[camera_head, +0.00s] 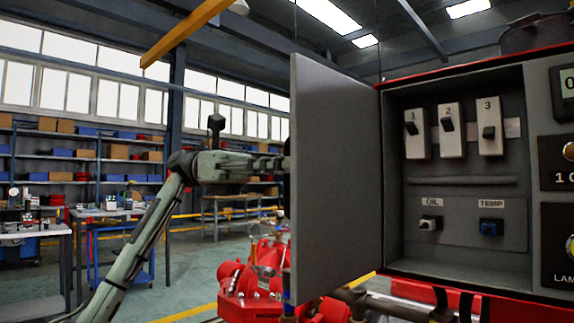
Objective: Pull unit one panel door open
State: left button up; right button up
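The grey panel door (335,170) stands swung wide open on the left side of the red-framed control panel (455,160), hinged at the panel's left edge. The open compartment shows breakers marked 1, 2 and 3 and two connectors labelled OIL and TEMP. My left arm comes in from the left, and its gripper (272,164) is at the door's outer free edge, on the far side. Its fingertips are hidden behind the door, so I cannot tell whether it touches the door or is open or shut. My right gripper is out of view.
A red pump machine (255,280) with pipes stands below and behind the door. Shelves (85,155) with boxes and workbenches (35,232) line the back left. A yellow overhead beam (185,32) crosses above. The floor (190,270) left of the door is clear.

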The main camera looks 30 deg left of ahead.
pick_arm(q)
jog(key=a, duration=1.2)
jog(key=shift+w, duration=0.25)
dwell(0.3)
